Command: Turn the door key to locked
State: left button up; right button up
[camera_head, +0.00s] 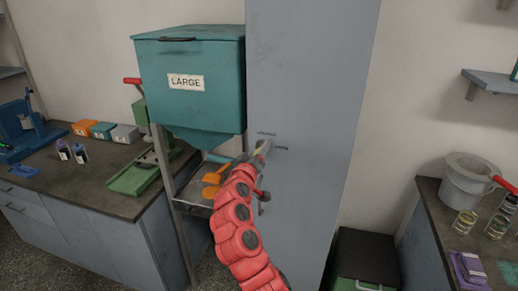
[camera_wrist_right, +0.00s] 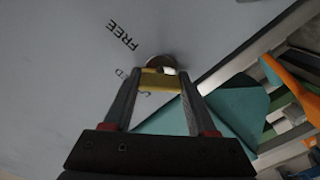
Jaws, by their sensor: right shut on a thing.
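The door key (camera_wrist_right: 160,79) is a yellow piece between the fingers of my right gripper (camera_wrist_right: 162,88) in the right wrist view. My right gripper (camera_head: 262,149) is shut on it, close against the grey-blue door (camera_head: 305,75). A round lock fitting (camera_wrist_right: 160,62) shows just beyond the key. The word FREE (camera_wrist_right: 124,36) is printed on the door beside the lock. A second word is partly hidden behind the finger and key; only a few letters show. In the head view the key is too small to make out clearly. My left gripper is not in view.
A teal hopper (camera_head: 190,85) marked LARGE stands left of the door on a metal frame. An orange scoop (camera_head: 215,178) lies on a shelf below it. A dark counter (camera_head: 80,165) is at left. A right-hand counter (camera_head: 440,225) holds a grey pot (camera_head: 465,185) and jars.

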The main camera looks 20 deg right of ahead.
jog(key=n+p, duration=0.3)
jog(key=n, duration=0.2)
jog(key=shift+r+n, duration=0.1)
jog(key=shift+n, duration=0.2)
jog(key=shift+a+f+n+p, duration=0.1)
jog(key=shift+f+n+p, duration=0.1)
jog(key=shift+n+p, duration=1.55)
jog(key=shift+n+b, duration=0.4)
jog(key=shift+n, duration=0.15)
jog(key=o, duration=1.4)
jog(key=shift+c, duration=0.2)
jog(key=b+v, duration=0.4)
jog(key=v, duration=1.3)
jog(key=shift+a, duration=0.15)
